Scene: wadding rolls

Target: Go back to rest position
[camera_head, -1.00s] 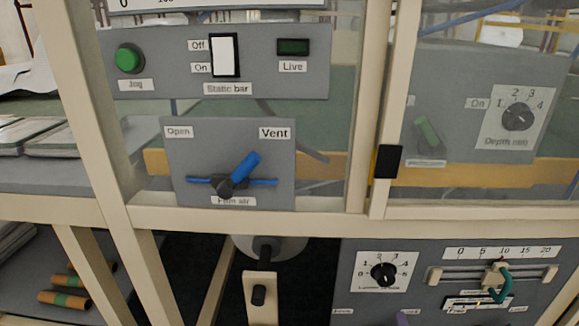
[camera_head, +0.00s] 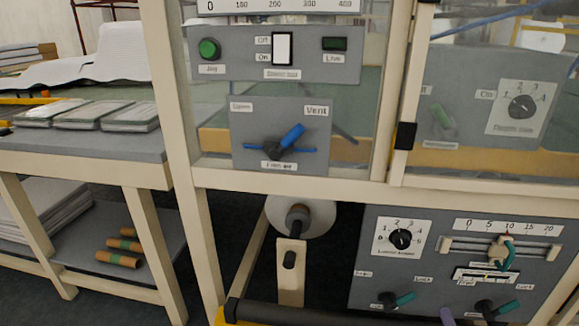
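Neither of my grippers shows in the head view. In front stands a cream-framed machine (camera_head: 290,180) with grey control panels. The upper panel (camera_head: 350,70) holds a green Jog button (camera_head: 208,49), a white Static bar switch (camera_head: 282,48) and a dark green Live light (camera_head: 335,44). Below it, the blue-handled valve (camera_head: 290,138) points up to the right, towards the Vent label. The lower right panel (camera_head: 400,275) carries a dial (camera_head: 400,238), a slider with a teal handle (camera_head: 503,252) and teal-handled levers along its bottom.
A grey table (camera_head: 90,148) on the left holds flat packets (camera_head: 115,116); several brown rolls (camera_head: 119,259) lie on its lower shelf. A white roll end (camera_head: 318,217) sits under the machine. A black-and-yellow edge (camera_head: 285,314) crosses the bottom. Dark floor shows at lower left.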

